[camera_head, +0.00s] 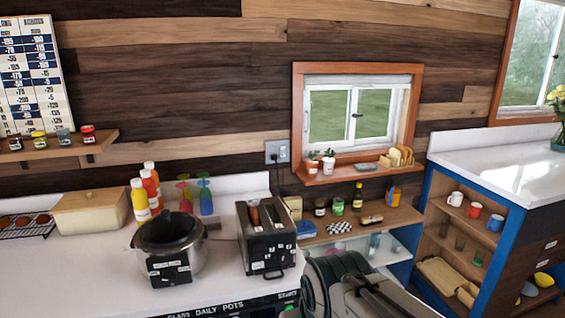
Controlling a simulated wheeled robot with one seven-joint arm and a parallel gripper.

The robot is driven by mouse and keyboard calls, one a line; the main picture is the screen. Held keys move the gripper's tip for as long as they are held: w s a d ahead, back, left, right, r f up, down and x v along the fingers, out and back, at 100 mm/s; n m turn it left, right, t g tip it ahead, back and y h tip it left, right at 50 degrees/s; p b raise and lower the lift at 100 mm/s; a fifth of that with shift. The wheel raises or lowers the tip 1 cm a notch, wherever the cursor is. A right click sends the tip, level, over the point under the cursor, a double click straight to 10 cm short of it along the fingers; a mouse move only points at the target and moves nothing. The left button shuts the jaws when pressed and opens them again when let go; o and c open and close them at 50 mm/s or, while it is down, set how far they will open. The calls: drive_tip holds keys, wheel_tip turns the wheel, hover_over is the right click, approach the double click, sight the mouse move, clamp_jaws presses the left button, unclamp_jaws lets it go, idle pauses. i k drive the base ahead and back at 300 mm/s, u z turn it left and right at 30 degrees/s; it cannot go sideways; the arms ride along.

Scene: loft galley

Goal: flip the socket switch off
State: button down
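The wall socket (277,152) is a grey plate on the dark wood wall, left of the small window and above the worktop. It has a dark part on its right side. It is too small to tell which way its switch is set. Nothing stands directly in front of the plate in this view. Parts that look like my own arm show at the bottom edge, right of the middle. My gripper's fingers cannot be made out.
Below the socket stand a black toaster (266,240) and a slow cooker (168,250) on the white worktop (75,280). Several bottles (148,188) stand behind the cooker. An orange-framed window (352,115) with a laden sill is right of the socket. Shelves (365,225) hold jars and bottles.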

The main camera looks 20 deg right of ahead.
sight(282, 147)
drive_tip(key=z, duration=0.3)
drive_tip(key=i, duration=1.25)
drive_tip(key=u, duration=0.3)
